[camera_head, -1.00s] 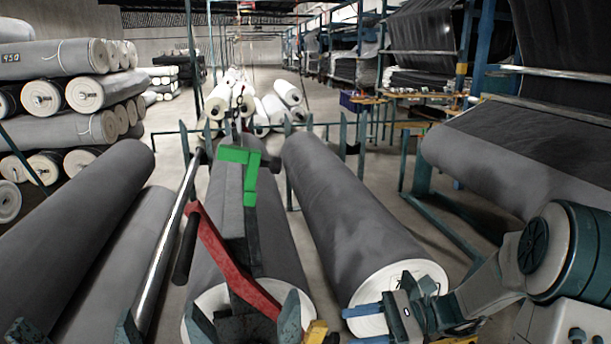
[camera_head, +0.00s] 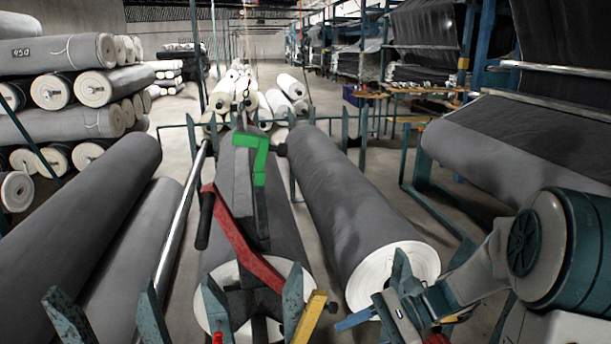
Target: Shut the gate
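No part is plainly recognisable as a gate. The likeliest is a red bar (camera_head: 240,240) with a black grip (camera_head: 205,218), slanting across a dark upright frame in front of the middle grey roll (camera_head: 282,205). A green bracket (camera_head: 258,158) sits at the top of that frame. My gripper (camera_head: 356,319) is at the lower right, before the white end of the right-hand grey roll (camera_head: 350,200). It is apart from the red bar. One blue finger shows, pointing left; the other is hidden, so its opening is unclear. I see nothing held.
Teal pointed posts (camera_head: 293,298) and a yellow-tipped piece (camera_head: 310,318) stand close in front. A shiny metal bar (camera_head: 182,235) runs along the left. Stacked rolls (camera_head: 75,90) fill the far left; a teal rack (camera_head: 440,200) stands right. Floor shows beyond the rolls.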

